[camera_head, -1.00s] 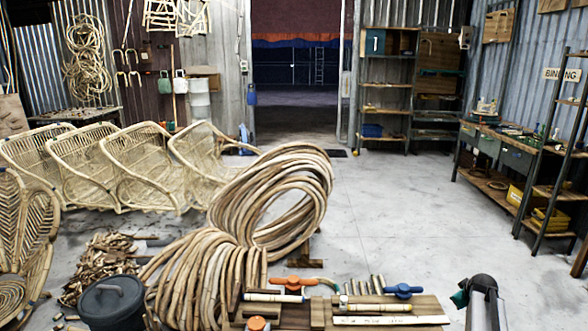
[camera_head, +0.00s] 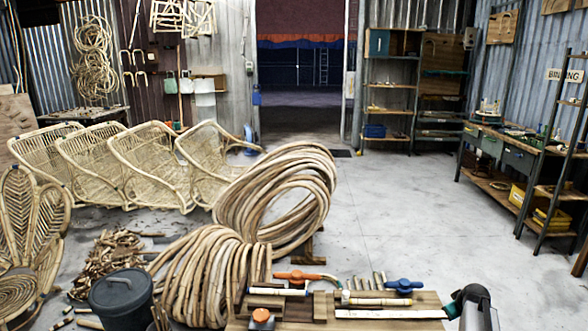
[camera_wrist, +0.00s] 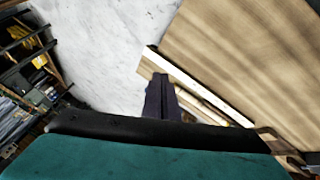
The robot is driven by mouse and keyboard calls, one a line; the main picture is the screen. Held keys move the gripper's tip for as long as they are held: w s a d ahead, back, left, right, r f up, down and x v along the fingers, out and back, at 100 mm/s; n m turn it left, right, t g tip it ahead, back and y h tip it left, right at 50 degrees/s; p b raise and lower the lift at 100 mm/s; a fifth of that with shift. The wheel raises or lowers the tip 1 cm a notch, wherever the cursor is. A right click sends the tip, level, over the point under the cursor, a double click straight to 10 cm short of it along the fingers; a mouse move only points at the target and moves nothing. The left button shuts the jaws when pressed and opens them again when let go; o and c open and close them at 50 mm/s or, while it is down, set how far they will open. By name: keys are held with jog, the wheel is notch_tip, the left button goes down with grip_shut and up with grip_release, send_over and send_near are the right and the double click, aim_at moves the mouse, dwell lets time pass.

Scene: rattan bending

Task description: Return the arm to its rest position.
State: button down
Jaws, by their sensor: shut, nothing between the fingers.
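My arm shows at the lower right of the head view, beside the right end of the wooden workbench (camera_head: 425,303). Its dark and teal end (camera_head: 452,308) reaches the bench's right edge in that picture; the fingers cannot be made out there. In the wrist view my gripper (camera_wrist: 157,80) shows as dark fingers close together, shut and empty. They point toward the edge of a wooden surface (camera_wrist: 250,50) and a pale strip (camera_wrist: 195,85). I cannot tell how far the fingers are from either.
Clamps with orange (camera_head: 297,275) and blue (camera_head: 404,286) handles lie on the bench. Large rattan coils (camera_head: 280,205) stand behind it. A dark bin (camera_head: 121,300) is at lower left. Concrete floor (camera_head: 400,220) is open to the right, up to the side workbench (camera_head: 505,150).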

jog(key=s+a+f+m+g+y+p, duration=0.1)
jog(key=s+a+f+g, duration=0.1)
jog(key=s+a+f, duration=0.55)
jog(key=s+a+f+g+y+p, duration=0.15)
jog(key=s+a+f, duration=0.35)
jog(key=a, duration=0.6)
jog(key=s+a+f+m+g+y, duration=0.1)
jog(key=s+a+f+g, duration=0.2)
jog(key=s+a+f, duration=0.45)
jog(key=s+a+f+g, duration=0.1)
jog(key=s+a, duration=0.3)
jog(key=s, duration=0.5)
jog(key=s+a+f+m+g+p, duration=0.1)
jog(key=s+a+g, duration=0.1)
jog(key=s+a, duration=0.3)
jog(key=s+a+f+g+p, duration=0.1)
jog(key=s+a, duration=0.4)
jog(key=s, duration=0.8)
jog(key=shift+a+m+g+h, duration=0.25)
jog(key=shift+g+h, duration=0.2)
jog(key=shift+g, duration=0.4)
jog(key=shift+w, duration=0.1)
